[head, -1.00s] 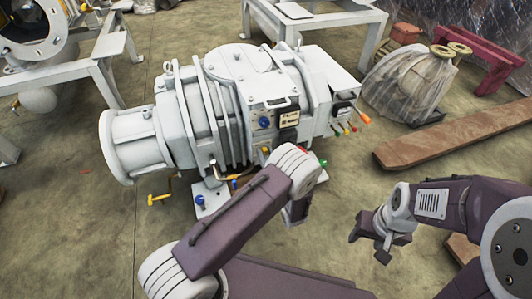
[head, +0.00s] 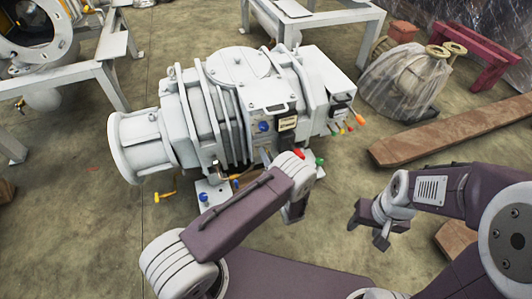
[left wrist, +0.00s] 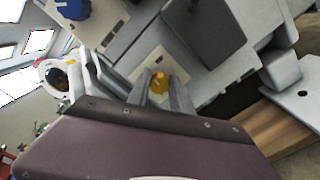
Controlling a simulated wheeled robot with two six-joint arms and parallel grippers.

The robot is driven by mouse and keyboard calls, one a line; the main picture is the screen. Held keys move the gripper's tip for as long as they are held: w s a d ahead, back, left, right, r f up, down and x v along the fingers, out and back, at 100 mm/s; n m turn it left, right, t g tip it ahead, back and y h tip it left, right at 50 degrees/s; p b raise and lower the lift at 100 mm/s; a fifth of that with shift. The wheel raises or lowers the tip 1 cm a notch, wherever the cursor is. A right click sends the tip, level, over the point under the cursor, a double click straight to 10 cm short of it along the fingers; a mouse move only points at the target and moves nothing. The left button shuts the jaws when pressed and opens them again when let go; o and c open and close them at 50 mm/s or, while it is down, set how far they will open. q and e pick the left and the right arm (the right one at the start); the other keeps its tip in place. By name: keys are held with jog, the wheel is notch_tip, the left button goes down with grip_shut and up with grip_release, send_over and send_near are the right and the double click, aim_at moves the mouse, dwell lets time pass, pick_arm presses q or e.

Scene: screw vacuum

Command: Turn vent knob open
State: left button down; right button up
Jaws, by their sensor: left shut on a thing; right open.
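The white vacuum machine (head: 215,110) stands on the floor in the head view. A yellow knob (left wrist: 160,82) on a pale plate of its side shows in the left wrist view. My left gripper (left wrist: 157,90) has its grey fingers on both sides of this knob and is shut on it. In the head view my left forearm (head: 240,208) reaches up to the machine's front side and hides the knob and fingertips. Whether the knob is turned is hard to tell. My right gripper (head: 369,230) is open and empty over the floor at the right, apart from the machine.
A blue knob (head: 263,127) and a dark-framed panel (head: 287,123) are on the machine's front. Several small coloured levers (head: 343,127) stick out at its right. A wooden beam (head: 450,130) and a plastic-wrapped part (head: 405,83) lie to the right.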

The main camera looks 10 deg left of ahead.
pick_arm(q)
jog(key=shift+f+m+p, duration=0.15)
jog(key=shift+m+p, duration=0.35)
jog(key=shift+m, duration=1.8)
jog(key=c, duration=1.1)
grip_release()
jog(key=shift+c, duration=0.2)
jog(key=shift+s+d, duration=0.1)
jog(key=p+v, duration=0.4)
jog(key=v, duration=0.5)
